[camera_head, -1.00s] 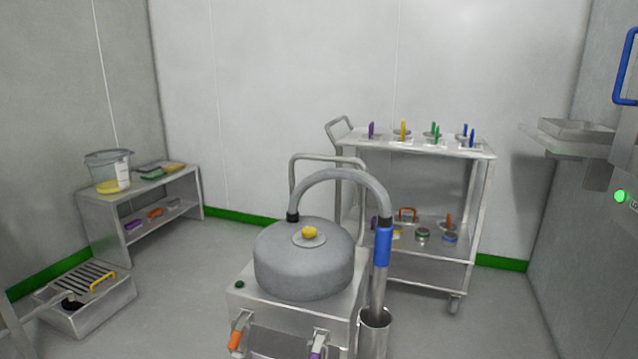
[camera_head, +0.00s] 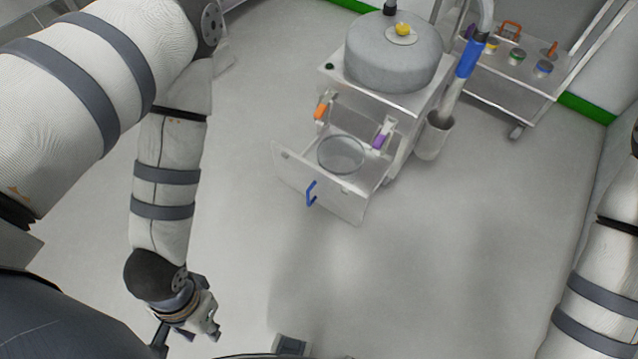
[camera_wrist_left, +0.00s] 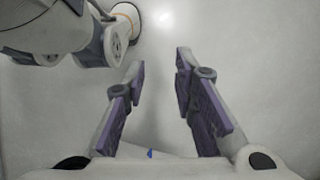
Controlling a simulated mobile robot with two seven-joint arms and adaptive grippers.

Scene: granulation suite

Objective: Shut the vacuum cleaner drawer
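The vacuum cleaner (camera_head: 392,60) has a round grey drum with a yellow knob on a steel box. Its drawer (camera_head: 345,203) is pulled out of the box, towards me and to the left. A blue handle (camera_head: 311,193) is on the drawer front, and a round dish-like piece (camera_head: 342,154) lies inside. My left gripper (camera_head: 190,334) is low at the lower left, well apart from the drawer. In the left wrist view its two purple-padded fingers (camera_wrist_left: 160,70) are spread with nothing between them. My right gripper is out of view.
An orange latch (camera_head: 321,108) and a purple latch (camera_head: 382,136) are on the box front. A blue-gripped hose (camera_head: 470,58) runs into a steel cup (camera_head: 431,138) at its right side. A steel trolley (camera_head: 500,90) stands behind right. The floor before the drawer is clear.

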